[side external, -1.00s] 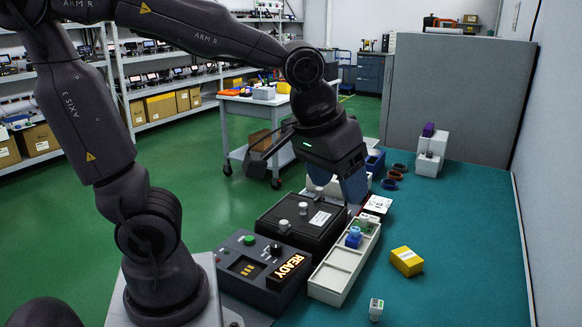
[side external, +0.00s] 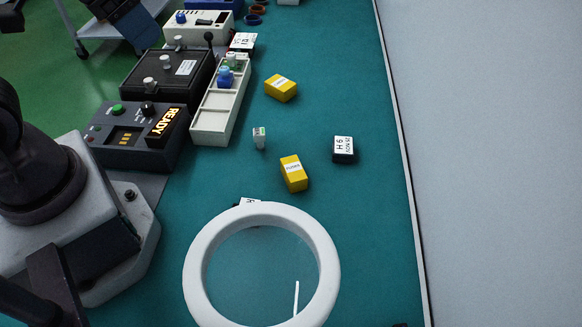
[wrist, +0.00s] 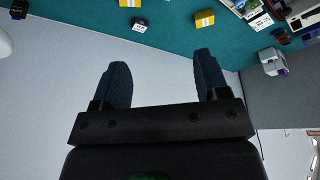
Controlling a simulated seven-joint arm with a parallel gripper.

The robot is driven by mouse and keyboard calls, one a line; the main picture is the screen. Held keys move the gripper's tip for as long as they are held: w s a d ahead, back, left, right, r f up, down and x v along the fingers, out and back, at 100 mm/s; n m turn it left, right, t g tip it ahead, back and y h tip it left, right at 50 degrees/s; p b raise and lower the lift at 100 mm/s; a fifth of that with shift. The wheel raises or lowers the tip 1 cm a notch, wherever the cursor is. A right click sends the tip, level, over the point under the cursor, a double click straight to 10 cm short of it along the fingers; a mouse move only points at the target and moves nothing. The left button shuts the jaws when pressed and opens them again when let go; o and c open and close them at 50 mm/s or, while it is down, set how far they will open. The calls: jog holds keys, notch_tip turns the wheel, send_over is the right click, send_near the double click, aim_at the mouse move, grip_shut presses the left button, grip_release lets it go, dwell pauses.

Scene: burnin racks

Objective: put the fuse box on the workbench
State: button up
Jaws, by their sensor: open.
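Two small yellow boxes with white labels lie on the teal bench mat (side external: 360,215). One yellow box (side external: 281,88) is right of the pale tray, and the other yellow box (side external: 293,173) is nearer the camera. I cannot read for sure which label says fuses. The wrist view shows both at its top edge: one yellow box (wrist: 204,18), and another yellow box (wrist: 130,3) partly cut off. My gripper (wrist: 160,59) is open and empty, its two blue fingers apart, with pale wall between them. In the side view only a blue part of it shows at the upper left.
A black labelled block (side external: 344,150) and a small grey piece (side external: 259,138) lie near the boxes. A pale compartment tray (side external: 212,122), a READY control box (side external: 128,145) and a black case (side external: 160,80) stand left. A white ring (side external: 325,265) stands in the foreground. The right-hand mat is clear.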

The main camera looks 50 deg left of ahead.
jog(key=w+d+f+m+g, duration=0.2)
jog(key=w+f+m+g, duration=0.1)
jog(key=w+f, duration=0.2)
jog(key=m+g, duration=0.2)
jog(key=m, duration=1.7)
send_near(289, 158)
notch_tip(289, 158, down, 11)
jog(key=shift+s+r, duration=0.1)
jog(key=shift+s, duration=0.05)
jog(key=c, duration=1.1)
jog(key=shift+r, duration=0.15)
